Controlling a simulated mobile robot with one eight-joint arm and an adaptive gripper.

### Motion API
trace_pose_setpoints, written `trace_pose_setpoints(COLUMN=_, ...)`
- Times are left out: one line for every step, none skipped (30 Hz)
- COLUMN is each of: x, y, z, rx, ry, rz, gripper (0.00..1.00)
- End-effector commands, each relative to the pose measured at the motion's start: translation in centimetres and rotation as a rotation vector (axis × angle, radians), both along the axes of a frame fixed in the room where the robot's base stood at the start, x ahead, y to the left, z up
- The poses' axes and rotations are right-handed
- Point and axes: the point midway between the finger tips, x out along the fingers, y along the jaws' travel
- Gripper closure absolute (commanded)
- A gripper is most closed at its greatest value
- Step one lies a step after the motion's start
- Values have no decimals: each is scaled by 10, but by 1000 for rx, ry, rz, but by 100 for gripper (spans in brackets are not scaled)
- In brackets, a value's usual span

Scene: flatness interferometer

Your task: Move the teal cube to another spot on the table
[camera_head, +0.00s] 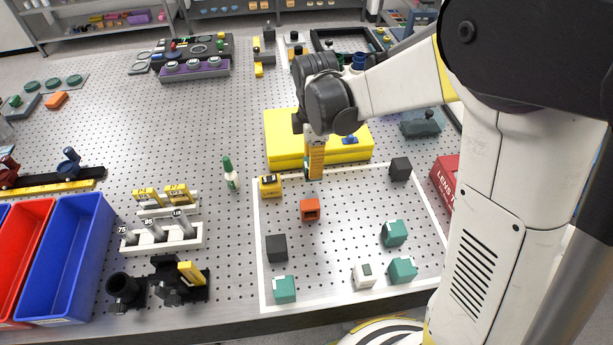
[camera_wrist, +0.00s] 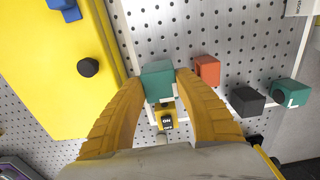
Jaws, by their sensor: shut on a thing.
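My gripper (camera_head: 314,165) has yellow fingers and is over the table beside the front edge of the yellow box. In the wrist view my gripper (camera_wrist: 158,88) is shut on a teal cube (camera_wrist: 157,75), one finger on each side. In the head view the held cube is mostly hidden by the fingers. Other teal cubes stand apart from it on the table: one at the middle right (camera_head: 394,234), one at the front right (camera_head: 402,270) and one at the front left (camera_head: 284,290). The front left one also shows in the wrist view (camera_wrist: 290,93).
The yellow box (camera_head: 290,150) is right behind my gripper. A small yellow block (camera_head: 270,187), an orange cube (camera_head: 310,210), dark cubes (camera_head: 277,247) (camera_head: 400,168) and a white cube (camera_head: 363,276) stand inside a white outline. Bare perforated table (camera_head: 345,225) lies between them.

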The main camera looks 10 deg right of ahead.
Motion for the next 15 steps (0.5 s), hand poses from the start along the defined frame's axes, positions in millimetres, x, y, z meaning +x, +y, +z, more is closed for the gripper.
trace_pose_setpoints(x=5, y=7, z=-6, rx=0, ry=0, rz=1, gripper=100)
trace_pose_setpoints(x=7, y=10, z=-8, rx=0, ry=0, rz=1, gripper=100)
trace_pose_setpoints(x=9, y=12, z=-10, rx=0, ry=0, rz=0, gripper=100)
trace_pose_setpoints(x=11, y=14, z=-11, rx=0, ry=0, rz=0, gripper=100)
trace_pose_setpoints(x=12, y=15, z=-12, rx=0, ry=0, rz=0, gripper=100)
trace_pose_setpoints(x=12, y=16, z=-13, rx=0, ry=0, rz=-1, gripper=100)
trace_pose_setpoints(x=12, y=16, z=-15, rx=0, ry=0, rz=-1, gripper=100)
trace_pose_setpoints(x=12, y=16, z=-17, rx=0, ry=0, rz=-2, gripper=100)
trace_pose_setpoints(x=12, y=16, z=-22, rx=0, ry=0, rz=-2, gripper=100)
trace_pose_setpoints(x=12, y=16, z=-27, rx=0, ry=0, rz=-2, gripper=100)
trace_pose_setpoints(x=13, y=16, z=-32, rx=0, ry=0, rz=-2, gripper=100)
trace_pose_setpoints(x=13, y=16, z=-39, rx=0, ry=0, rz=-2, gripper=100)
trace_pose_setpoints(x=12, y=16, z=-44, rx=0, ry=0, rz=-2, gripper=100)
trace_pose_setpoints(x=12, y=16, z=-48, rx=0, ry=0, rz=-2, gripper=100)
trace_pose_setpoints(x=12, y=16, z=-52, rx=0, ry=0, rz=-2, gripper=100)
